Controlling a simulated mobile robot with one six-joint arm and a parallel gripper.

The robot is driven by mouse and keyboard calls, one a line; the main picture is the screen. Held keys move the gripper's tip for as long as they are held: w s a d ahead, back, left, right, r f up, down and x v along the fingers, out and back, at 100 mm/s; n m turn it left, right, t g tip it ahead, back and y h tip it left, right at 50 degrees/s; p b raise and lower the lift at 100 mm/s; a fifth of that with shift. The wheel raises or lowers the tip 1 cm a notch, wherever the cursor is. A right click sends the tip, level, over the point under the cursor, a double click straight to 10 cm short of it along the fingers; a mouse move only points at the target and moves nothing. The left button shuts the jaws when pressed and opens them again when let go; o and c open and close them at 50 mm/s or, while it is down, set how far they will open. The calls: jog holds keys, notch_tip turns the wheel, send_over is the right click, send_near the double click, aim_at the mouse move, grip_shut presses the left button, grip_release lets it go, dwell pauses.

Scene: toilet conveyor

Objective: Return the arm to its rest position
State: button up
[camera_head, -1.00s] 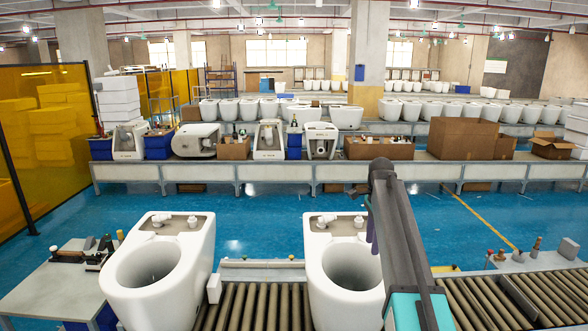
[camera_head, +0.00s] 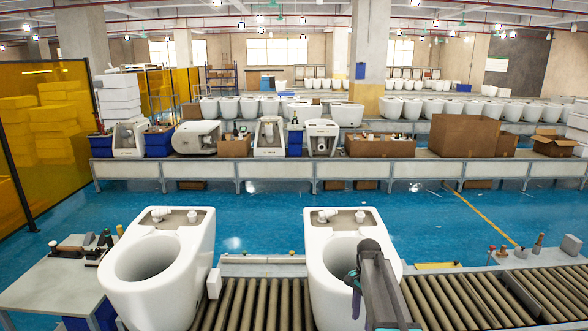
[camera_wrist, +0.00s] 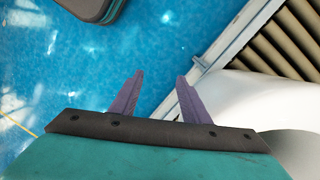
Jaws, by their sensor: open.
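My gripper shows in the wrist view (camera_wrist: 158,95) with its two purple fingers apart and nothing between them. Blue floor lies beyond the fingers. In the head view my gripper (camera_head: 355,290) is small and partly hidden by my arm, in front of the right toilet's bowl. The right toilet (camera_head: 325,285) stands upright on the roller conveyor, and my arm covers part of its bowl. The left toilet (camera_head: 180,255) stands upright to its left. In the wrist view a white curved surface (camera_wrist: 220,105) lies close to the right finger; I cannot tell how far apart they are.
The roller conveyor (camera_head: 460,300) runs across the front. A side table with tools (camera_head: 50,290) stands at the left. Blue floor (camera_head: 265,210) is open between the conveyor and the long rear bench (camera_head: 270,172), which carries toilets and cardboard boxes.

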jog(key=s+a+f+n+g+b, duration=0.1)
jog(key=s+a+f+n+b, duration=0.15)
jog(key=s+f, duration=0.9)
jog(key=s+a+f+n+g+b, duration=0.1)
jog(key=s+f+n, duration=0.3)
jog(key=s+f, duration=0.75)
jog(key=s+a+f+n+g+b, duration=0.1)
jog(key=s+f+n, duration=0.2)
jog(key=s+f, duration=0.4)
jog(key=s+a+f+n+g+b, duration=0.1)
jog(key=s+f, duration=0.5)
jog(key=s, duration=0.8)
jog(key=shift+s+a+f+n+b, duration=0.15)
jog(key=shift+s+f+n+b, duration=0.35)
jog(key=shift+n, duration=0.55)
